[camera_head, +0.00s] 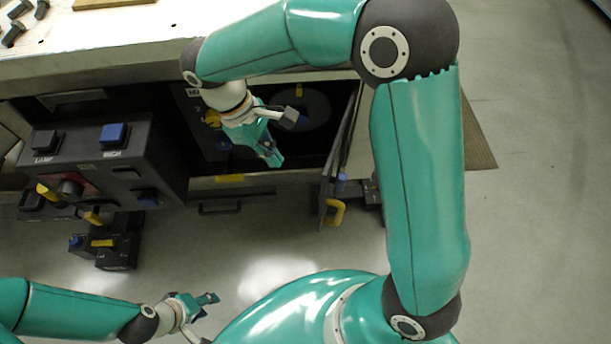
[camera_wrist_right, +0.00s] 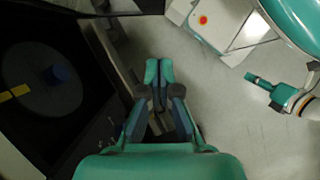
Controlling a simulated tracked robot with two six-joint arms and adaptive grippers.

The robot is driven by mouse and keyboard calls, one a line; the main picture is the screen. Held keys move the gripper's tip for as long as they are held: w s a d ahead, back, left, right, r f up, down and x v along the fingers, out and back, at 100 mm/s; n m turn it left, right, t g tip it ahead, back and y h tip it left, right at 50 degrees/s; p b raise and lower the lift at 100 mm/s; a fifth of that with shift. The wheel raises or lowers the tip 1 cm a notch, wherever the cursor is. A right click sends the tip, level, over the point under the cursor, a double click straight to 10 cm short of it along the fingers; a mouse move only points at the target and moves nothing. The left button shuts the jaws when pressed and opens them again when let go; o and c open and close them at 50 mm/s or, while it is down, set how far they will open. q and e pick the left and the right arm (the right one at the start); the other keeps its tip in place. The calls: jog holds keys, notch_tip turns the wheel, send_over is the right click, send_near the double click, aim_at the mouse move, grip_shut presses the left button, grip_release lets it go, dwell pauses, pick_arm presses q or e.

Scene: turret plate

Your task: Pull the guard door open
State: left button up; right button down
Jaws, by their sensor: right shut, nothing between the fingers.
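The guard door (camera_head: 341,150) is a dark panel seen nearly edge-on. It stands swung outward at the right side of the dark cabinet opening, with a yellow handle (camera_head: 336,212) at its near end. My right gripper (camera_head: 272,157) is over the opening, left of the door and apart from the handle. In the right wrist view its fingers (camera_wrist_right: 158,75) meet with nothing between them. My left gripper (camera_head: 210,303) is low in front of the cabinet, away from the door, its fingers apart and empty. It also shows in the right wrist view (camera_wrist_right: 262,90).
A round turret plate (camera_head: 314,108) with a blue block and a yellow mark lies inside the opening. A dark control box (camera_head: 100,165) with blue and yellow parts juts out at left. A pale worktop (camera_head: 120,40) lies behind.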

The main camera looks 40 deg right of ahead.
pick_arm(q)
jog(key=shift+s+a+f+b, duration=0.1)
jog(key=shift+a+f+b, duration=0.05)
jog(key=shift+f+b, duration=0.35)
jog(key=shift+s+a+f+b, duration=0.1)
jog(key=shift+f+b, duration=0.3)
jog(key=shift+f, duration=0.1)
pick_arm(e)
jog(key=s+d+f, duration=0.5)
jog(key=s+f, duration=0.1)
jog(key=f, duration=0.2)
jog(key=shift+s+f, duration=0.2)
jog(key=shift+f, duration=0.15)
